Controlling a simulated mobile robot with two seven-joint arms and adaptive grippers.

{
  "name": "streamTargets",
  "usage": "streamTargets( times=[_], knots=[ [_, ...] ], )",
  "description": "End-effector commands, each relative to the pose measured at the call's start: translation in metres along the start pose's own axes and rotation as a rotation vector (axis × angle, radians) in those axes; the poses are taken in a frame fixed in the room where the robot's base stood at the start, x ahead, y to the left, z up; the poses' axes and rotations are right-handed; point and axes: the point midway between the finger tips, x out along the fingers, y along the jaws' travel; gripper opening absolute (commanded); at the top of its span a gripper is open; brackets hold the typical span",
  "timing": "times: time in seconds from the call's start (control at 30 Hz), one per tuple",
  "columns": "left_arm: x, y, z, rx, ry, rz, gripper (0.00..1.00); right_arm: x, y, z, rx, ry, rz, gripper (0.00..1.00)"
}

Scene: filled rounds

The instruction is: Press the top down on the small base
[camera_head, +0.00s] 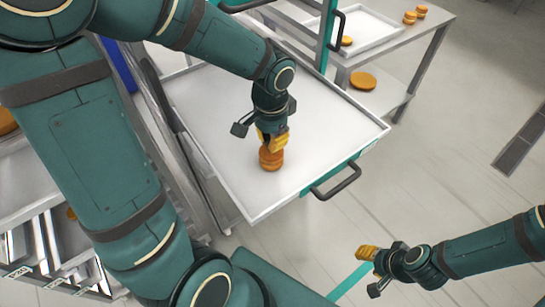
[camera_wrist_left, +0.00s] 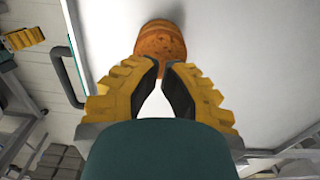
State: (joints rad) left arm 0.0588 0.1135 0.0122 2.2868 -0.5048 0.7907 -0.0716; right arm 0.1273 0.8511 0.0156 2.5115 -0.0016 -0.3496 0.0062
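A small stack of orange-brown rounds (camera_head: 270,159) stands on the white tray table. It looks layered, one round above another; I cannot tell clearly where the top ends and the base begins. My left gripper (camera_head: 272,138) points down just over the stack and hides part of its upper side. In the left wrist view the stack (camera_wrist_left: 161,42) lies just past the yellow fingertips, wider than the narrow gap between them. The fingers hold nothing; whether they touch it is unclear. My right gripper (camera_head: 366,253) hangs over the floor at lower right, away from the table.
The white tray (camera_head: 325,125) is bare around the stack, with a raised rim and a dark handle (camera_head: 335,184) at its front. A second table behind holds another tray (camera_head: 365,30) and several rounds; a larger round (camera_head: 362,80) lies on its lower shelf.

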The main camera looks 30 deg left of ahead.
Motion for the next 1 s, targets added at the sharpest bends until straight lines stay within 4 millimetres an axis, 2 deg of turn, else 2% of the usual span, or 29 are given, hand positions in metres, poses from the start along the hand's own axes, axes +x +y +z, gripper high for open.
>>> streamTargets(
  times=[1.0],
  knots=[
    [0.012,0.000,0.000,0.000,0.000,0.000,0.00,0.009,0.003,0.001,0.000,0.000,0.000,0.47]
  ],
)
